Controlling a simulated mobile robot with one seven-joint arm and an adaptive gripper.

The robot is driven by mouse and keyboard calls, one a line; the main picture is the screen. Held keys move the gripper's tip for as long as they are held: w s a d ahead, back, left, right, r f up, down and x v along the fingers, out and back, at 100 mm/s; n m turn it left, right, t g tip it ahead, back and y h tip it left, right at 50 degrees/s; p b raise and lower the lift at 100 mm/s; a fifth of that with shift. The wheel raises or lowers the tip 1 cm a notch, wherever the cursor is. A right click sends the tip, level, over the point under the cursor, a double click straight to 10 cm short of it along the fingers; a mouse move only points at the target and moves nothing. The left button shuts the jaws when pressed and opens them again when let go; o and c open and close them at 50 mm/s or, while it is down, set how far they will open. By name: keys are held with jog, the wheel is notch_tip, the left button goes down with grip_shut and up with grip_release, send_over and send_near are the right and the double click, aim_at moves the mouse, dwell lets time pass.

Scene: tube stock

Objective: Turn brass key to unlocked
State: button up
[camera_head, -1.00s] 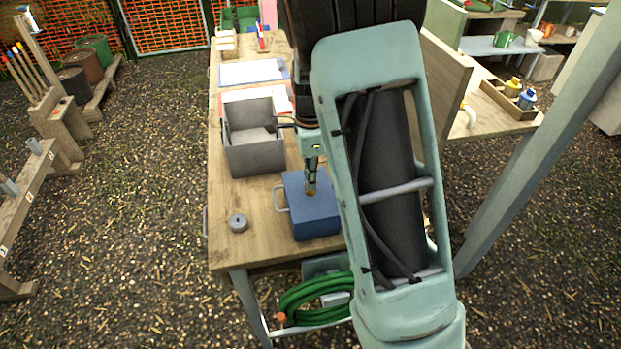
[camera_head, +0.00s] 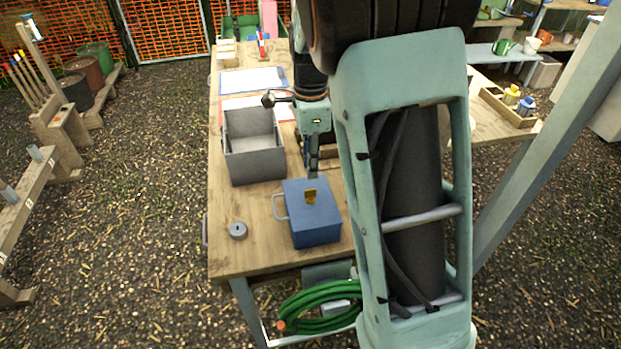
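The brass key (camera_head: 310,196) stands up from the top of the blue box (camera_head: 317,231) near the front of the wooden table. My gripper (camera_head: 313,172) is behind the key, near the far edge of the box, and looks apart from the key. Its fingers overlap in this view, so I cannot tell whether they are open or shut. Nothing shows between them. The lock markings are too small to read.
An open grey bin (camera_head: 256,166) stands behind and left of the blue box. A small grey round piece (camera_head: 238,230) lies at the table's (camera_head: 225,263) front left. A green hose (camera_head: 318,306) hangs below the front edge. My arm covers the table's right side.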

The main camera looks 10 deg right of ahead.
notch_tip(320, 180, up, 4)
dwell(0.5)
